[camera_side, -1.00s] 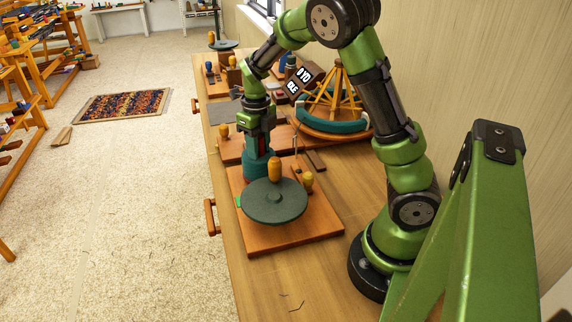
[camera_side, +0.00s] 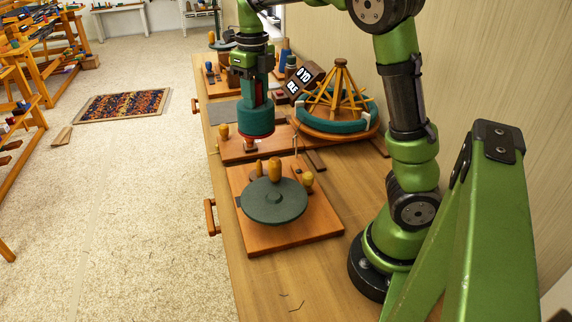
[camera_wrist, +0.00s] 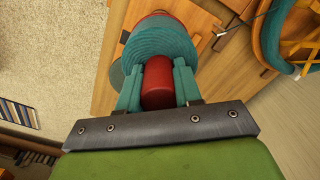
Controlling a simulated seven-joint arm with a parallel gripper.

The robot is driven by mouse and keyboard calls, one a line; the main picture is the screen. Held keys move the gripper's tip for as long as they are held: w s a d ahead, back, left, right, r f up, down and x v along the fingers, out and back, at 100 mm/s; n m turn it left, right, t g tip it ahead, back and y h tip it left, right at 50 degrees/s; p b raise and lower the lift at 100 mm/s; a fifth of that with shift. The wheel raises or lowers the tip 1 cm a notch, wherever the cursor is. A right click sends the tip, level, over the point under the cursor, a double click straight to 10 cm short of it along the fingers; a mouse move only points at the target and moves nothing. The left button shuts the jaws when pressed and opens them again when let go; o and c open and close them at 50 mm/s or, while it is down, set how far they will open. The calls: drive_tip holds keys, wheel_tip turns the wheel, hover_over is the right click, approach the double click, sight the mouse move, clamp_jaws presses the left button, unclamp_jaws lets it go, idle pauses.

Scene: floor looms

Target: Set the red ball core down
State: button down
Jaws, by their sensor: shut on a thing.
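My gripper (camera_side: 257,98) is shut on the red ball core (camera_wrist: 158,88). Its teal fingers stand on either side of the red part in the wrist view. A wide band of teal winding (camera_side: 256,121) surrounds the core below the fingers, and a red end shows beyond it. The core hangs about upright in the side view. It appears above or in front of the rear wooden board (camera_side: 232,151); whether its lower end touches anything I cannot tell.
A nearer wooden board (camera_side: 300,236) carries a dark green disc (camera_side: 272,207) and yellow-topped knobs. A round wooden frame with a teal band (camera_side: 335,126) stands to the right. Dark blocks marked with letters (camera_side: 303,77) are close by. The table front is clear.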

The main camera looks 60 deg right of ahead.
drive_tip(key=s+a+r+n, duration=0.1)
drive_tip(key=s+a+n, duration=0.25)
drive_tip(key=a, duration=0.45)
drive_tip(key=s+a+n, duration=0.3)
drive_tip(key=a+n, duration=0.2)
drive_tip(key=a, duration=0.2)
drive_tip(key=s+a+n, duration=1)
drive_tip(key=s, duration=0.3)
drive_tip(key=shift+m, duration=0.25)
drive_tip(key=shift+a+f, duration=0.1)
drive_tip(key=shift+f, duration=9.1)
drive_tip(key=shift+f, duration=0.1)
drive_tip(key=c, duration=0.8)
unclamp_jaws()
drive_tip(key=shift+o, duration=0.2)
